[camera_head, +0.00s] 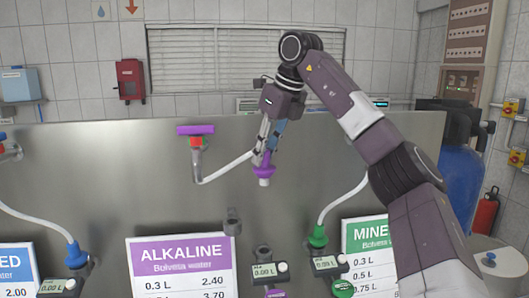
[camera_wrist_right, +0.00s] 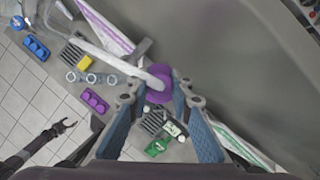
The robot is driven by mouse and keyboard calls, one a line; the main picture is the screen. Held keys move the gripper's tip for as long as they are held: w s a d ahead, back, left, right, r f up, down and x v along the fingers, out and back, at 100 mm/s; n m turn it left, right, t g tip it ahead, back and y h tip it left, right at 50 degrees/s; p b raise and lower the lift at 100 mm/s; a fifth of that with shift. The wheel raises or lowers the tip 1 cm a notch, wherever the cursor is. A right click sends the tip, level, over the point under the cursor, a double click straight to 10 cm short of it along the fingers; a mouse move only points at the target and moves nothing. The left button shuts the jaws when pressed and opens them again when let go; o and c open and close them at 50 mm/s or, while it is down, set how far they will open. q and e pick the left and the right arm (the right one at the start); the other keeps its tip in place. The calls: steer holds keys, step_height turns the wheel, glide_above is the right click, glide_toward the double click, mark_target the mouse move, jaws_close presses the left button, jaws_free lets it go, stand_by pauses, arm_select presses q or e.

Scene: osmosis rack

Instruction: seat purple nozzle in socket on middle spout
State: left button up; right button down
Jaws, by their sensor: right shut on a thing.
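The purple nozzle (camera_head: 264,172) hangs in the air in front of the steel panel, its pale tip pointing down. My right gripper (camera_head: 266,146) is shut on it from above. In the right wrist view the nozzle (camera_wrist_right: 158,84) sits between the two fingers, with a white hose running from it. The hose (camera_head: 225,168) joins the panel fitting on the left. My left gripper (camera_wrist_right: 64,127) shows open and empty in the right wrist view.
A blue nozzle (camera_head: 75,254) sits on the left spout and a green nozzle (camera_head: 318,236) on the right spout, both with white hoses. The ALKALINE sign (camera_head: 180,252) is left of the middle spout. A meter (camera_head: 264,269) stands in front. Air between nozzle and socket is clear.

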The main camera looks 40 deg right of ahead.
step_height(320, 180, down, 19)
steer(key=b, duration=1.2)
stand_by(2.7)
steer(key=shift+f, duration=0.25)
stand_by(0.5)
steer(key=shift+f, duration=0.1)
stand_by(0.4)
steer(key=shift+f+b, duration=0.55)
steer(key=shift+f, duration=0.5)
steer(key=shift+f, duration=0.4)
